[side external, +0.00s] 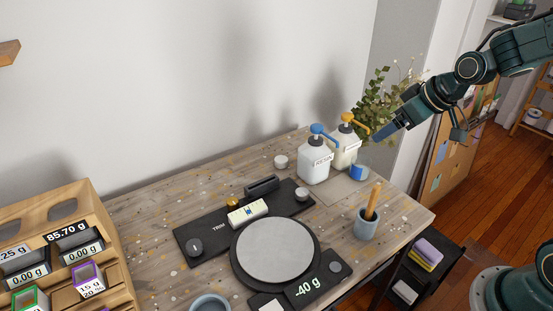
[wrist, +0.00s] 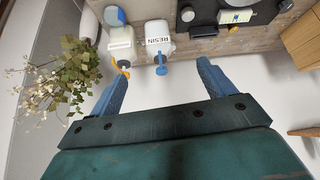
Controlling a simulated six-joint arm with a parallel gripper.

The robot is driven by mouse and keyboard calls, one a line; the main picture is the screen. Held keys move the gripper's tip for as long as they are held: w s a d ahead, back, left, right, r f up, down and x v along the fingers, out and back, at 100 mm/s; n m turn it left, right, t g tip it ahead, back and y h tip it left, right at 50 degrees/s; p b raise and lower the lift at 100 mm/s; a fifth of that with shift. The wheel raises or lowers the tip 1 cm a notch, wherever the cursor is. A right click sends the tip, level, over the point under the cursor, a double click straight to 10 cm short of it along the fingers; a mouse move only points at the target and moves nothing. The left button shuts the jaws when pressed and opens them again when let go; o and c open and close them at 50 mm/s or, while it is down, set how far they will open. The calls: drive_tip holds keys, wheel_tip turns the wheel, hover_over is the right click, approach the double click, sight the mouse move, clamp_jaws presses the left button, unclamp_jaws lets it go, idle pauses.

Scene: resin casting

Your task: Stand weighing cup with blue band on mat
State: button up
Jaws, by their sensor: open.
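The weighing cup with the blue band (side external: 358,172) is a small white and blue cup at the back right of the bench, beside the pump bottles. It looks tipped on its side, though it is small in view. It also shows at the top of the wrist view (wrist: 115,15). A flat beige mat (side external: 342,191) lies on the bench in front of the bottles, with the cup at its back right edge. My gripper (side external: 385,131) is above and right of the cup, clear of it. Its blue fingers (wrist: 160,68) are spread and empty.
A resin bottle with a blue pump (side external: 314,164) and one with a yellow pump (side external: 344,150) stand close beside the cup. A grey pot with an orange-handled tool (side external: 367,224) stands in front. A round scale (side external: 275,250) is further left. A leafy plant (side external: 372,98) is behind.

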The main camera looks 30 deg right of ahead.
drive_tip(key=s+a+r, duration=0.2)
drive_tip(key=s, duration=0.4)
drive_tip(key=s+a+r+m+g, duration=0.1)
drive_tip(key=s+a+r, duration=0.1)
drive_tip(key=s, duration=0.5)
drive_tip(key=s+a+r, duration=0.2)
drive_tip(key=s+r, duration=0.1)
drive_tip(key=s, duration=0.4)
drive_tip(key=shift+s+r+m+h, duration=0.15)
drive_tip(key=shift+r+m+h, duration=0.1)
drive_tip(key=shift+m+h, duration=0.05)
